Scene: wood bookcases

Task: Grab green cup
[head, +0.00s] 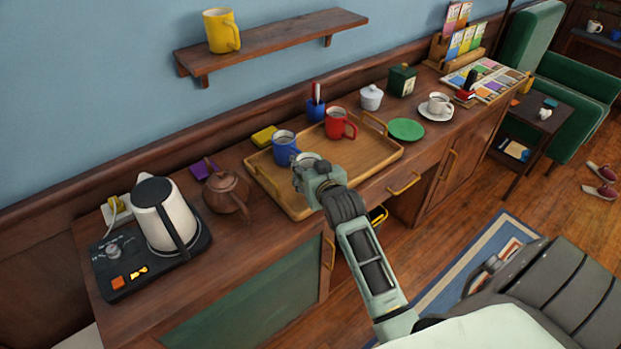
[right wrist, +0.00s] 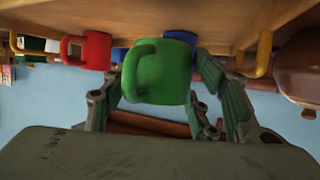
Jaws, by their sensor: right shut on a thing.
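In the head view my right gripper (head: 312,172) is at the wooden tray (head: 372,160), just in front of the blue mug (head: 285,148); the gripper and wrist hide most of the green cup there. Whether the cup touches the tray cannot be told. My left gripper is not in view.
A red mug (head: 338,124) stands on the tray's far side. A brown teapot (head: 226,190) and a white kettle (head: 163,213) stand to the left. A green plate (head: 406,129) and a white cup on a saucer (head: 438,105) are to the right. A yellow mug (head: 221,31) is on the wall shelf.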

